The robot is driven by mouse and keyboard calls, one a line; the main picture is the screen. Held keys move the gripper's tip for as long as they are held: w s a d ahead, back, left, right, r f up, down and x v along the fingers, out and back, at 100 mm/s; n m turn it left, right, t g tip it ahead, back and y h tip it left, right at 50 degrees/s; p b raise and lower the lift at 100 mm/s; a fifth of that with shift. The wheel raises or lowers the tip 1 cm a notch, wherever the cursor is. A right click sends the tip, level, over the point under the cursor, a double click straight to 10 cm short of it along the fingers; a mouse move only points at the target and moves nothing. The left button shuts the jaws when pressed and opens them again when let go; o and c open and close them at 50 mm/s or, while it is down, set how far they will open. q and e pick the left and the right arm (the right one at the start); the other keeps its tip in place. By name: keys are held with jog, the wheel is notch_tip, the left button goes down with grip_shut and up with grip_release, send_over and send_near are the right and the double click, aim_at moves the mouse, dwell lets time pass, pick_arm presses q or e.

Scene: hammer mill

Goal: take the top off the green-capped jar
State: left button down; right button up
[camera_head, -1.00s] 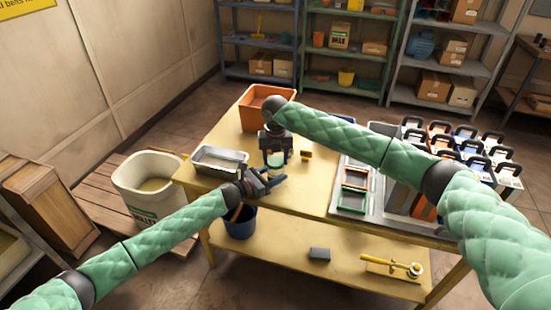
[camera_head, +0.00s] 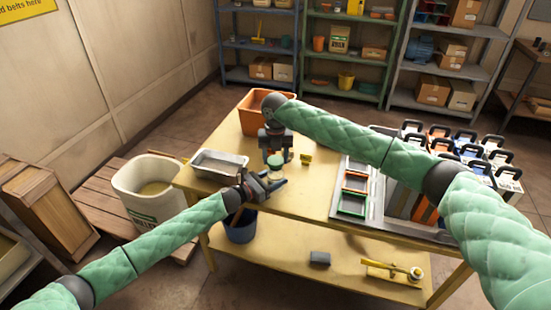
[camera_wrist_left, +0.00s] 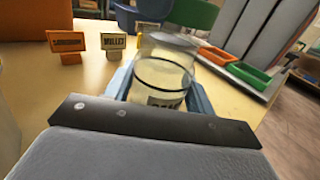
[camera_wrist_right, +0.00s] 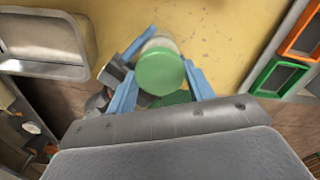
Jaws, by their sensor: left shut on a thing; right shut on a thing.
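The jar (camera_head: 274,174) is clear with a pale filling and a dark ring, and stands upright near the table's front left. My left gripper (camera_head: 268,186) is shut around its body, with blue fingers on both sides in the left wrist view (camera_wrist_left: 160,90). The jar's upper rim shows uncapped there. My right gripper (camera_head: 275,157) is above the jar, pointing down. In the right wrist view it is shut on the round green cap (camera_wrist_right: 160,72), which appears apart from the jar (camera_wrist_right: 160,42) below. The exact gap is hard to tell.
On the yellow table (camera_head: 300,196) are a metal tray (camera_head: 219,163), an orange bin (camera_head: 250,122) and small signs (camera_wrist_left: 68,42). A grey rack with coloured frames (camera_head: 355,182) stands at the right.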

aim_at(276, 160)
jog(key=shift+r, duration=0.1)
jog(key=shift+r, duration=1.9)
pick_arm(q)
jog(key=shift+c, duration=2.2)
grip_release()
jog(key=shift+a, duration=0.1)
